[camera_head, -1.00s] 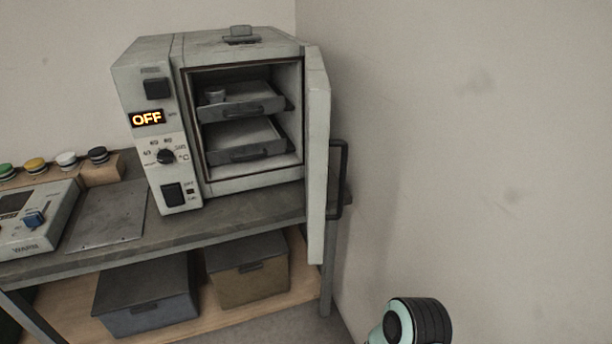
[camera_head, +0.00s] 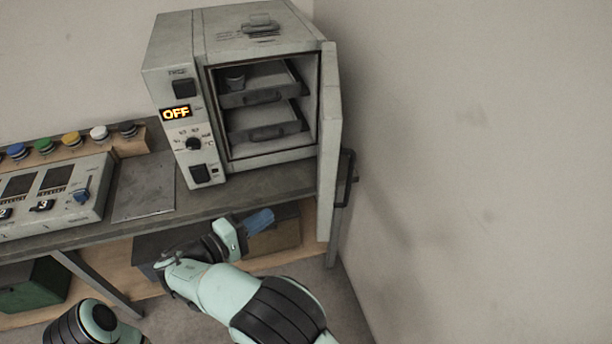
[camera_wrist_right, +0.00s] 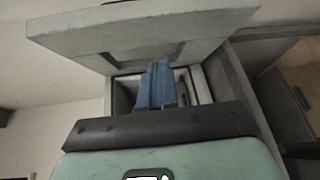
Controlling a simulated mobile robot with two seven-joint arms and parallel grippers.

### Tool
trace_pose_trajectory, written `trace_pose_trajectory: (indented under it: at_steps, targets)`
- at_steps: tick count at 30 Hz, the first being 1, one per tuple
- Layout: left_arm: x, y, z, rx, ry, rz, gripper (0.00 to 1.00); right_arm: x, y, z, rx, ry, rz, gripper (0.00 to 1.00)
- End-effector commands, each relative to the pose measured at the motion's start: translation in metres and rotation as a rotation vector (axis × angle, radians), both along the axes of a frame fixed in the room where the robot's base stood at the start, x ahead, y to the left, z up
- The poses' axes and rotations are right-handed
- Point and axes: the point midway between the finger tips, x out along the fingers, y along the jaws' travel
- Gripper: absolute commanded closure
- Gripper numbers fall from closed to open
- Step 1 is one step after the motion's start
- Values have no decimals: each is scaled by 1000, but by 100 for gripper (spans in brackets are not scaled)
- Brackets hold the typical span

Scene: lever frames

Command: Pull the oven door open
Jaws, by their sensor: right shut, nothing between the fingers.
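The oven (camera_head: 262,45) stands on the bench with its door (camera_head: 330,140) swung wide open to the right, seen nearly edge-on. The dark bar handle (camera_head: 347,180) is on the door's outer side, near the wall. Inside the oven are two trays (camera_head: 262,92). My right gripper (camera_head: 262,220) is low in front of the bench edge, left of the door and apart from it. Its blue fingers are shut and empty. In the right wrist view the fingers (camera_wrist_right: 157,82) point toward a pale panel (camera_wrist_right: 150,38), probably the door. My left gripper is out of view.
The bench (camera_head: 235,200) holds a control panel (camera_head: 55,195), a metal plate (camera_head: 145,187) and a row of coloured buttons (camera_head: 72,138). A green bin (camera_head: 35,285) and other boxes sit on the lower shelf. A bare wall (camera_head: 470,150) stands close right of the door.

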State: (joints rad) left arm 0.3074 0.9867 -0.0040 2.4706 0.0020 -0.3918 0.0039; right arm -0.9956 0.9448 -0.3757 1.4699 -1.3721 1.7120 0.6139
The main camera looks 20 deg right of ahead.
Motion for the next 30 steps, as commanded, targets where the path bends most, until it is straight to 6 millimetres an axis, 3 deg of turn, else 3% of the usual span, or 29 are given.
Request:
trace_pose_trajectory:
  at_steps: [1, 3, 6, 11, 22, 30]
  targets:
    - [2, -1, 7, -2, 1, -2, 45, -1, 8, 25, -23, -58, 2, 100]
    - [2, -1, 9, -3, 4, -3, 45, -4, 14, 43, -44, -111, -1, 100]
    - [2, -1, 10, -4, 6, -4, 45, -5, 14, 53, -58, -141, -6, 100]
    - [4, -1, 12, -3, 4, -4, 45, 4, -4, 52, -58, -138, -9, 100]
    - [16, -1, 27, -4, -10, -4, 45, 41, -73, 53, -58, -136, -10, 100]
    - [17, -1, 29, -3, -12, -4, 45, 31, -105, 51, -57, -135, -7, 100]
